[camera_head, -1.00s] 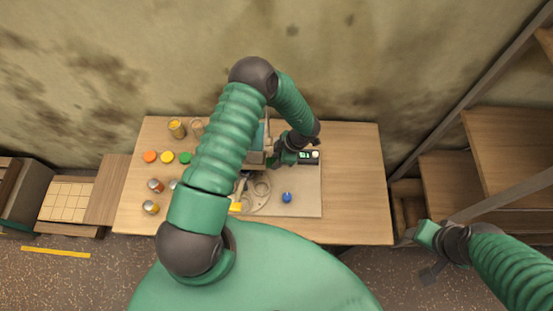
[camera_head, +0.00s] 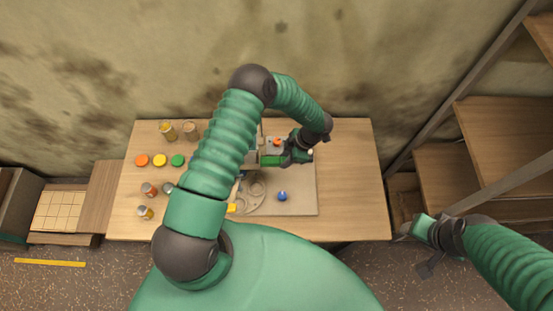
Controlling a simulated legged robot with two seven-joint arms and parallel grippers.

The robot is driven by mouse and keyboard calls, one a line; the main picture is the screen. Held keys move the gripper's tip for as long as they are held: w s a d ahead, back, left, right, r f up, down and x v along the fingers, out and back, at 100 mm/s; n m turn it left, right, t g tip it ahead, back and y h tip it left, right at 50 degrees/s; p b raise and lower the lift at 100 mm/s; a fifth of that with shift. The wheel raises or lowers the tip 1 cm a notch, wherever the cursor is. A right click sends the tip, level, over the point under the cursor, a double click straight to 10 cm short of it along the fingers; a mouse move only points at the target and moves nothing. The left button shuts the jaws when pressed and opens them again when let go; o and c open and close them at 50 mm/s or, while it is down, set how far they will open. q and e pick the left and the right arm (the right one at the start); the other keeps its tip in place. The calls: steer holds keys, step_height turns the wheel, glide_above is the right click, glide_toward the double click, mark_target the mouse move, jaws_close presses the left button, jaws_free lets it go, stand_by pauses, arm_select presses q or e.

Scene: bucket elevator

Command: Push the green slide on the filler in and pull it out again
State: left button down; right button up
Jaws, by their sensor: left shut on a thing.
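The filler (camera_head: 268,142) stands on a pale board near the back middle of the table, partly hidden behind my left arm. Its green slide (camera_head: 270,160) shows as a green block at the filler's right side. My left gripper (camera_head: 284,159) reaches in from above and is shut on the right end of the green slide. The fingertips are small and dark, so the exact contact is hard to see. My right gripper (camera_head: 425,248) hangs off the table's right side, away from the filler; its jaw opening is unclear.
A blue ball-like knob (camera_head: 282,196) and a grey round fixture (camera_head: 250,192) are on the board (camera_head: 303,205). Orange, yellow and green lids (camera_head: 160,160) and several jars (camera_head: 146,212) stand at the left. The table's right side (camera_head: 350,180) is clear. Wooden shelves (camera_head: 500,145) stand at the right.

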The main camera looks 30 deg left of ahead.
arm_select(q)
steer(key=shift+w+d+r, duration=0.1)
steer(key=shift+w, duration=0.15)
steer(key=c, duration=1.4)
jaws_free()
steer(key=shift+o, duration=1.4)
steer(key=shift+d, duration=0.1)
steer(key=shift+w+d+r, duration=0.1)
steer(key=shift+d+r, duration=0.1)
steer(key=shift+r, duration=0.15)
steer(key=b+v, duration=0.3)
steer(key=v, duration=1.2)
steer(key=shift+w+r+b, duration=0.1)
steer(key=shift+r+b, duration=0.2)
steer(key=shift+r, duration=0.1)
